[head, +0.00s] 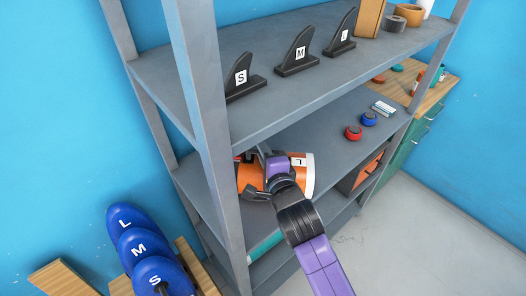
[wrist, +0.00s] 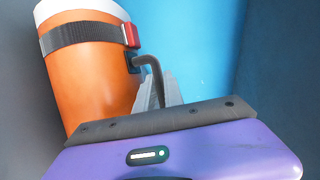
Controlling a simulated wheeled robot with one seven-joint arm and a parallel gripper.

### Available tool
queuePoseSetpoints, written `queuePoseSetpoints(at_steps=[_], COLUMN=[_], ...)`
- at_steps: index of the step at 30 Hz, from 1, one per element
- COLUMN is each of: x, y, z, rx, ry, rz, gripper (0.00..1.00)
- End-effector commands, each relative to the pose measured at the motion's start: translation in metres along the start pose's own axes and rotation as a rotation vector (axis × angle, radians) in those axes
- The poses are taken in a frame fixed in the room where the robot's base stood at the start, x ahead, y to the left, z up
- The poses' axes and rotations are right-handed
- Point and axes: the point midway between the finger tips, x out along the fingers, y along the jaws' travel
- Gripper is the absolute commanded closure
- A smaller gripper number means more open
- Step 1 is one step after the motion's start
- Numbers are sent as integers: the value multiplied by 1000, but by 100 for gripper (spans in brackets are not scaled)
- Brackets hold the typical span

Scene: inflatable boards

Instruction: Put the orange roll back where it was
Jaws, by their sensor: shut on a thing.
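The orange roll (head: 252,176) has a white end, a dark strap and a white label with a letter that looks like L. In the head view it is at the middle shelf, behind the left front post. In the wrist view the orange roll (wrist: 90,85) shows its strap, a red buckle and a dark bent handle (wrist: 152,72). My gripper (head: 264,158) is at the roll, and in the wrist view its grey fingers (wrist: 158,92) are closed on the handle. Whether the roll rests on the shelf or hangs above it I cannot tell.
Black fins marked S, M and L (head: 297,52) stand on the upper shelf. A red item (head: 353,132) and a blue item (head: 369,118) sit on the middle shelf (head: 325,125), right of the roll. The post (head: 207,120) is close to the roll.

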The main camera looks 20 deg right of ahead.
Motion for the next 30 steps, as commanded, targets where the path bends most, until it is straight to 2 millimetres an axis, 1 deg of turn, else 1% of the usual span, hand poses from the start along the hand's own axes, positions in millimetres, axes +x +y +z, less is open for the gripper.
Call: queuePoseSetpoints(at_steps=[1,3,4,11,14,15,17,20,27,30], x=[0,0,0,0,-1,-4,-11,-28,-78,-96], y=[0,0,0,0,-3,-1,0,0,1,0], z=[0,0,0,0,0,0,0,0,0,0], rx=[0,0,0,0,0,0,0,0,-1,0], ry=[0,0,0,0,0,0,-1,-1,0,0], rz=[0,0,0,1,1,1,0,0,1,1], gripper=[82,68,66,66,66,66,66,66,66,66])
